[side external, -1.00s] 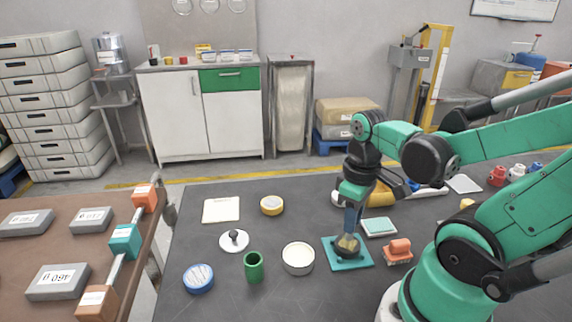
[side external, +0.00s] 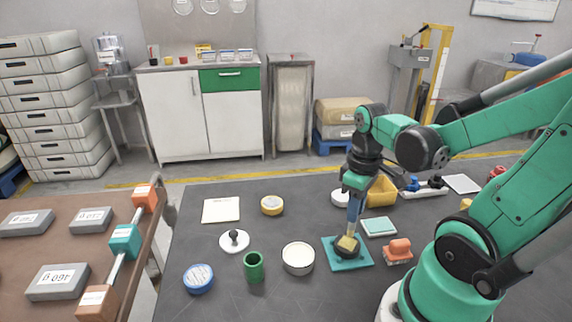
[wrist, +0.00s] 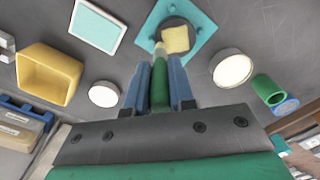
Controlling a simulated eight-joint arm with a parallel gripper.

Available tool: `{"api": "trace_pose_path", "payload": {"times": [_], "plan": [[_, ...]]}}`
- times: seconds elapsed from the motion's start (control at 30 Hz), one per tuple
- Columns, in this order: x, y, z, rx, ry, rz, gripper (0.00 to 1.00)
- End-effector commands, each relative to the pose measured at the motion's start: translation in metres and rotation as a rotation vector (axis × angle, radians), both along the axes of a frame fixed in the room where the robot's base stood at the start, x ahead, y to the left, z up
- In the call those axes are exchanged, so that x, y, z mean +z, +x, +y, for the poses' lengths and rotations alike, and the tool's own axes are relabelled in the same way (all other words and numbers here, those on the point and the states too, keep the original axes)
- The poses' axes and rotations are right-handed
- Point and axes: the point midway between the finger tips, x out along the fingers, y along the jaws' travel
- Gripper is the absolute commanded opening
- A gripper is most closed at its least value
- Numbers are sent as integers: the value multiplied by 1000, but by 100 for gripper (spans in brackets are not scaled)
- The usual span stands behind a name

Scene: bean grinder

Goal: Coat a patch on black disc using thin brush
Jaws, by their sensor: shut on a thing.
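My gripper (side external: 354,222) is shut on a thin brush with a green handle (wrist: 160,88), held between the blue fingers in the wrist view. The brush's pale tip (wrist: 160,52) reaches the near edge of a yellow patch (wrist: 176,39); I cannot tell whether it touches. The patch also shows in the side view (side external: 347,243). It lies on the black disc (side external: 343,253), which sits on a teal square plate (side external: 362,262). The dark disc rim shows around the patch in the wrist view, and the fingers hide part of the area in the side view.
An orange block (side external: 398,250) and a teal-edged pad (side external: 379,227) stand close to the plate's right. A round white dish (side external: 298,258) and a green cup (side external: 254,267) are to its left. A yellow bin (side external: 382,192) stands behind. Dark table is free in front.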

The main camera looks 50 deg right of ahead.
Motion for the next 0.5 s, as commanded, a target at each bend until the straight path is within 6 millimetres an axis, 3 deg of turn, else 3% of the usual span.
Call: {"api": "trace_pose_path", "payload": {"times": [0.5], "plan": [[0,-1,49,6,0,0,0]]}}
